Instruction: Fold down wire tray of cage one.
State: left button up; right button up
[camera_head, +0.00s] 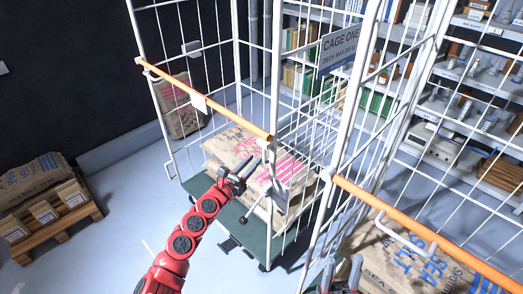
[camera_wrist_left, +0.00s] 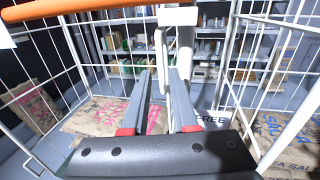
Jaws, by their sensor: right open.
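Cage one is a white wire roll cage (camera_head: 272,60) with an orange bar (camera_head: 215,105) across its near side. Its sign reading CAGE ONE (camera_head: 338,50) hangs on the wire mesh. I cannot pick out its wire tray clearly from the other mesh. My left gripper (camera_head: 243,170) is open and empty, in front of the cage's near corner post, below the orange bar's right end. The left wrist view shows the gap between its fingers (camera_wrist_left: 162,100), with white posts beyond. My right gripper (camera_head: 341,270) is open at the bottom edge, partly cut off, near the right-hand cage.
Paper sacks (camera_head: 235,150) lie on cage one's green deck (camera_head: 215,208). A second cage with an orange bar (camera_head: 430,235) and blue-lettered sacks (camera_head: 400,270) stands at right. A pallet (camera_head: 62,222) with a sack and boxes is at left.

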aim_at(264, 151)
pick_arm(q)
jog(key=shift+x, duration=3.05)
jog(key=shift+c, duration=0.2)
grip_shut()
jog(key=shift+f, duration=0.1)
